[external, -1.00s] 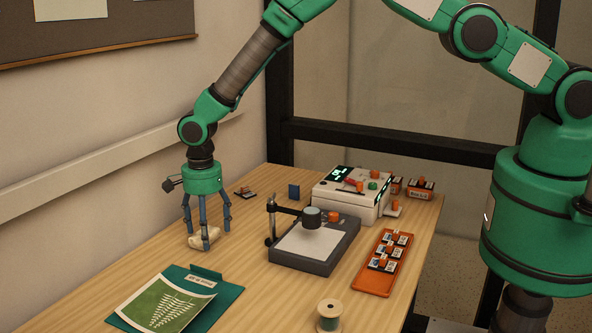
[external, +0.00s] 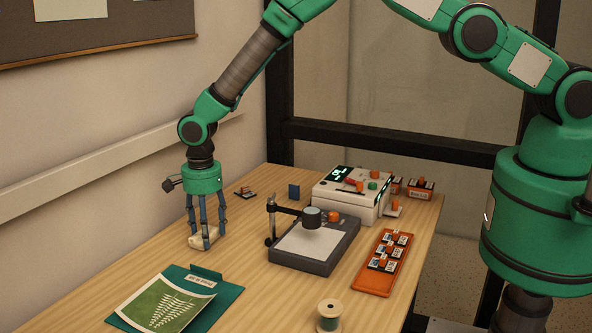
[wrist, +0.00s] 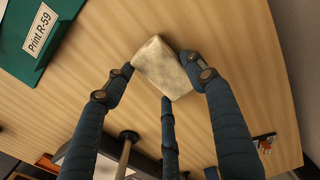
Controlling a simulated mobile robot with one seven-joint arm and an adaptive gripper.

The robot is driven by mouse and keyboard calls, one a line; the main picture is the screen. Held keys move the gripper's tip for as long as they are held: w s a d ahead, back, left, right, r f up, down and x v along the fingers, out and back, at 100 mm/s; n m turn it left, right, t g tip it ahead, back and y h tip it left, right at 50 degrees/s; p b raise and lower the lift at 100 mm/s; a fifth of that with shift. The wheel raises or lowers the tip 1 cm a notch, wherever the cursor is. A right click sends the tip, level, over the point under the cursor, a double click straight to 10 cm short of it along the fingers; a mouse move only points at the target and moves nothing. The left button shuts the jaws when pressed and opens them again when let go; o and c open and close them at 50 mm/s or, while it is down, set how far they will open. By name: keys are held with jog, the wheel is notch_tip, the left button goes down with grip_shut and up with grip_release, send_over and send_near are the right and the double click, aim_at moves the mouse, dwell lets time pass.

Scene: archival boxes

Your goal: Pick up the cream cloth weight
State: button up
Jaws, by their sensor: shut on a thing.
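The cream cloth weight (external: 198,242) lies at the left part of the table in the external view. It also shows in the wrist view (wrist: 161,66) as a pale, slightly mottled, pillow-like block. My gripper (external: 206,236) is over it with its blue-grey fingers pointing down. In the wrist view, the fingers (wrist: 163,82) close in on the weight from its left, right and lower sides. They are shut on it. The weight appears at table height; I cannot tell any gap below it. The fingers hide part of it in the external view.
A green folder (external: 222,294) with a leaf print (external: 165,304) lies in front. A dark stand with a white plate (external: 305,245) is to the right, with a white device (external: 345,200) behind. An orange tray (external: 372,282) and thread spool (external: 329,316) are farther right.

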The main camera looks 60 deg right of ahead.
jog(key=shift+r, duration=0.1)
notch_tip(320, 180, up, 10)
dwell(0.8)
jog(key=shift+a, duration=0.1)
dwell(0.5)
